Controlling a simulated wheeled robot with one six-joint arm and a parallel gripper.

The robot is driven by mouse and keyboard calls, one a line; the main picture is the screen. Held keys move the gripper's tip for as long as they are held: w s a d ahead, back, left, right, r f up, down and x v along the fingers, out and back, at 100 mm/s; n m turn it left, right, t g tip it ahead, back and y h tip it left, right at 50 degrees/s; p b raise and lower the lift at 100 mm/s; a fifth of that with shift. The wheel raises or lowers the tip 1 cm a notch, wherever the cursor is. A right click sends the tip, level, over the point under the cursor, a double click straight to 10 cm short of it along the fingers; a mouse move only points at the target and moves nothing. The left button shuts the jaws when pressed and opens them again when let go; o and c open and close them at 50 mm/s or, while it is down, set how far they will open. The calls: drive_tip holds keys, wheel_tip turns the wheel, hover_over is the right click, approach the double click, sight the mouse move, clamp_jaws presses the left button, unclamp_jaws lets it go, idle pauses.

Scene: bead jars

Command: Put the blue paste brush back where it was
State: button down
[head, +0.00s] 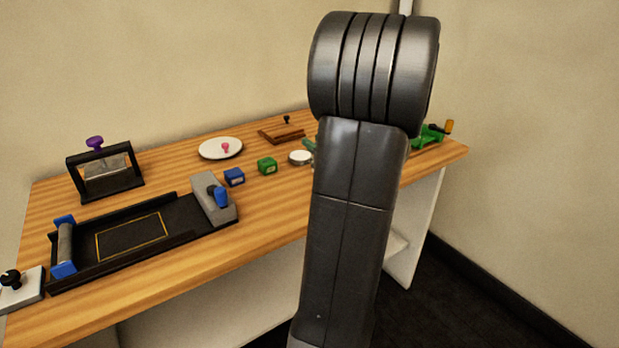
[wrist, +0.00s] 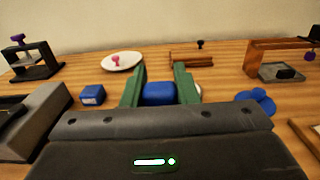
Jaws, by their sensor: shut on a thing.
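My gripper (wrist: 160,88) shows in the wrist view with its two green fingers closed on a blue piece (wrist: 160,94), which I take for the blue paste brush. Only the top of this blue piece shows between the fingers; its lower part is hidden by the gripper body. In the head view my arm hides the brush and most of the gripper. I cannot tell how high the brush is above the table (head: 165,272).
A blue cube (head: 234,177), a green cube (head: 267,167) and a white round item (head: 300,158) stand mid-table. A black tray (head: 150,235) fills the front left. A blue lobed knob (wrist: 256,101) is right of my gripper.

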drive_tip(key=shift+f+b, duration=0.5)
drive_tip(key=shift+f, duration=2.45)
drive_tip(key=shift+f, duration=0.2)
drive_tip(key=c, duration=1.1)
unclamp_jaws()
drive_tip(key=shift+c, duration=0.2)
drive_tip(key=shift+r, duration=0.1)
drive_tip(key=shift+r, duration=0.15)
drive_tip(key=v, duration=1.2)
